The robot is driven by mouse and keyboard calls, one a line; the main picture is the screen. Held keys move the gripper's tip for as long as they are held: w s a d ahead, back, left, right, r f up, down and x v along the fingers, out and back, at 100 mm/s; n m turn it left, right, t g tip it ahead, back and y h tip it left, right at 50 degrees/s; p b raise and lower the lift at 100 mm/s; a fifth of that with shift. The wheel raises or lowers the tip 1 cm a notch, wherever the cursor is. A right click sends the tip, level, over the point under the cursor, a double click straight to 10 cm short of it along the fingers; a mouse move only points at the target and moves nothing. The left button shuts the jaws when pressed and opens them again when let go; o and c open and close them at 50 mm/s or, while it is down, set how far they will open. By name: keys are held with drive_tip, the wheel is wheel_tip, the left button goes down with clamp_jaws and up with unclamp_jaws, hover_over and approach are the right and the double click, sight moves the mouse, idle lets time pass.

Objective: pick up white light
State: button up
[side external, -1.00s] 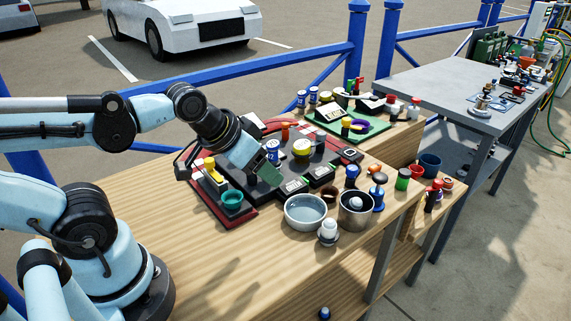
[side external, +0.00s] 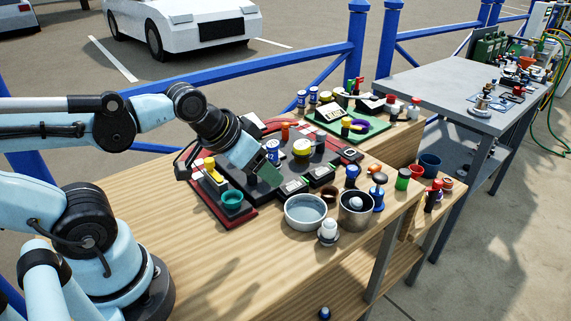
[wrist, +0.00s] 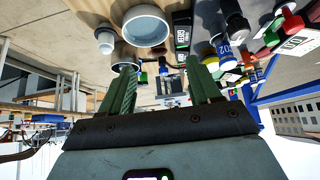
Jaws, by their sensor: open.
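A white domed light (side external: 328,231) on a dark round base stands upright near the front edge of the wooden table, in front of a pale round bowl. It also shows in the wrist view (wrist: 105,40), at upper left, beside the bowl. A similar white-topped piece (side external: 355,203) sits inside a metal cup to its right. My gripper (side external: 268,170) hangs tilted over the dark panel, behind and left of the bowl, apart from the light. In the wrist view its green fingers (wrist: 162,78) are spread, with nothing held between them.
The bowl (side external: 306,211) and metal cup (side external: 356,213) stand close to the light. A teal cup (side external: 232,199), a blue-based knob (side external: 377,196) and several coloured buttons crowd the table. Bare wood (side external: 235,255) lies free at the front left. A blue railing runs behind.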

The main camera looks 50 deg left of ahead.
drive_tip(key=n+g, duration=0.7)
drive_tip(key=n, duration=0.3)
hover_over(330, 220)
drive_tip(key=shift+s+d+f, duration=0.1)
drive_tip(key=shift+s+f, duration=0.05)
drive_tip(key=shift+f, duration=0.25)
drive_tip(key=shift+s+d+f, duration=0.1)
drive_tip(key=shift+s+f, duration=0.05)
drive_tip(key=shift+f, duration=0.25)
wheel_tip(330, 220, down, 6)
drive_tip(key=shift+r, duration=0.15)
drive_tip(key=shift+w+a+f, duration=0.1)
drive_tip(key=shift+w+f, duration=0.05)
drive_tip(key=shift+f, duration=1.2)
drive_tip(key=shift+w+a+f, duration=0.1)
drive_tip(key=shift+w+f, duration=0.05)
drive_tip(key=shift+f, duration=1.15)
drive_tip(key=shift+c, duration=0.3)
